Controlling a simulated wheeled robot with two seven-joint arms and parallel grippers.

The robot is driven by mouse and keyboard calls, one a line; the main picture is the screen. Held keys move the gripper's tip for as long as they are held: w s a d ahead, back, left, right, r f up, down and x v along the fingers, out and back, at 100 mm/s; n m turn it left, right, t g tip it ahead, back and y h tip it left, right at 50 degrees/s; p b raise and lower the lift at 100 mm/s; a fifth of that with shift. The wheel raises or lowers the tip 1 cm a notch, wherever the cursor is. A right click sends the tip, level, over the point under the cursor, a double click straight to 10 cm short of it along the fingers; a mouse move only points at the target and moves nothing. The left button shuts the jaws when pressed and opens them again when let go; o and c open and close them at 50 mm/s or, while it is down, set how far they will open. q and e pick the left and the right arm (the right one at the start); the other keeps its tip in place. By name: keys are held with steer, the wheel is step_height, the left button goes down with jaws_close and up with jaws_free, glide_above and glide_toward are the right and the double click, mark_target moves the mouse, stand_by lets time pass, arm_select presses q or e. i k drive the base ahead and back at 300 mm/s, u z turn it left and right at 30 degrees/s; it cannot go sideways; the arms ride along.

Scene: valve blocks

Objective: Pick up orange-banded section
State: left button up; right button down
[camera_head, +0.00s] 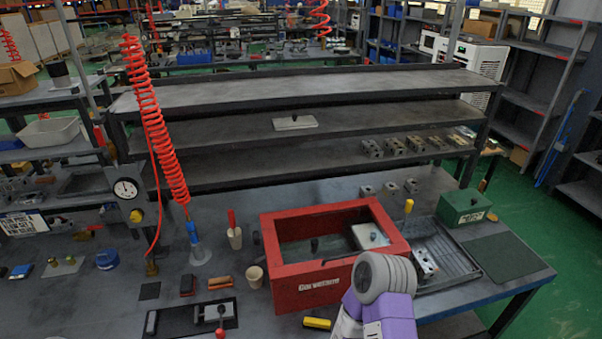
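Several small metallic valve blocks (394,146) stand in a row on the right part of the lower shelf. The blocks at the right end of that row (461,137) show yellowish or orange tints, but they are too small for me to tell which has an orange band. More small grey blocks (391,187) stand on the table below. A block also lies in the dark grey tray (462,262) at right. My purple and grey arm enters at bottom right of centre, in front of the red box. No fingertips of either gripper show.
A red open box (335,275) stands mid-table, with a green box (464,208) and dark mat (503,256) at right. A red coiled hose (158,130) hangs at left. A cup (254,277) and a black fixture plate (192,318) lie left of the red box.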

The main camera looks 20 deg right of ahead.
mark_target(421, 258)
steer(key=z, duration=2.2)
steer(key=i, duration=0.15)
steer(key=u, duration=2.85)
steer(key=k, duration=1.05)
steer(key=z, duration=1.45)
steer(key=i, duration=0.1)
steer(key=u, duration=0.4)
